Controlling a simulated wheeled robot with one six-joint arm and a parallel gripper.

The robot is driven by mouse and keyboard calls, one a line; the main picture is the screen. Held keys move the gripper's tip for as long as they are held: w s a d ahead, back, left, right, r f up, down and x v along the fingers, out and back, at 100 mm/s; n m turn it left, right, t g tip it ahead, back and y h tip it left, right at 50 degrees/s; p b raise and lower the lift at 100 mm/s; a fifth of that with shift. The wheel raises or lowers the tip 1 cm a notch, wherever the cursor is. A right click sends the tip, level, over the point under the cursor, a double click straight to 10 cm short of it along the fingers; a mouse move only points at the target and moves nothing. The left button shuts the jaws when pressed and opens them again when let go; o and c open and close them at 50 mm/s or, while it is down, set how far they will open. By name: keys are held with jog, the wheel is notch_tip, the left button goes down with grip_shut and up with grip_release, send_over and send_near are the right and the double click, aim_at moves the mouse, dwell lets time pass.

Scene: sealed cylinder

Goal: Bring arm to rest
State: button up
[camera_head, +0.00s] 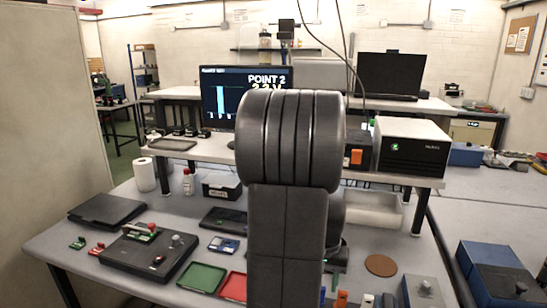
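My arm (287,230) stands large in the middle of the head view. A thick rounded grey joint is at its top and a straight link runs down from it to the lower edge. My gripper does not show; it is hidden behind the arm or outside the view, so I cannot see whether it holds anything. The arm hides the middle of the workbench (215,244). No cylinder can be made out.
A dark case (148,258), a green tray (202,278) and a red tray (233,286) lie left of the arm. A brown disc (381,265) lies right. A blue box (497,272) is at far right.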

notch_tip(320, 180, up, 9)
notch_tip(320, 180, down, 14)
jog(key=shift+s+r, duration=0.1)
notch_tip(320, 180, up, 6)
jog(key=p, duration=0.5)
jog(key=shift+r, duration=0.1)
jog(key=shift+r+p, duration=0.45)
jog(key=shift+r, duration=0.1)
